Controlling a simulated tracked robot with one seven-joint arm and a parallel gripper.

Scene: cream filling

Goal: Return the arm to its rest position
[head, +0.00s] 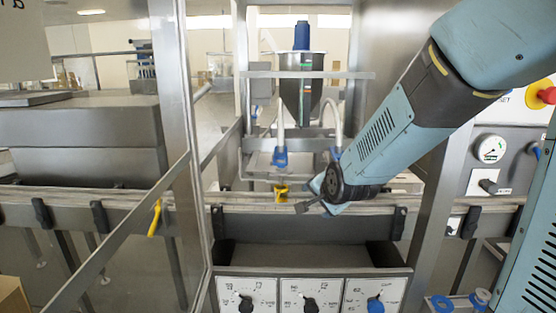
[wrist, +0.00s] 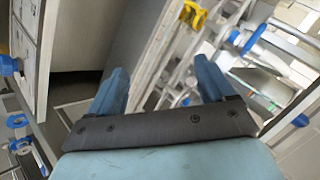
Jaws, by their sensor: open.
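My arm reaches in from the upper right of the head view. My gripper (head: 312,200) is at its lower end, in front of the conveyor rail and just right of a small yellow piece (head: 281,192). In the wrist view my gripper (wrist: 160,85) shows two blue fingers spread wide apart, with nothing between them. The yellow piece also shows in the wrist view (wrist: 193,14), beyond the fingers.
A steel hopper (head: 302,95) with blue nozzles stands behind the rail. A control panel (head: 310,294) with knobs is below. A frame post (head: 180,110) stands left. A gauge (head: 491,148) and a red button (head: 547,95) are right. Blue rings (head: 480,297) lie lower right.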

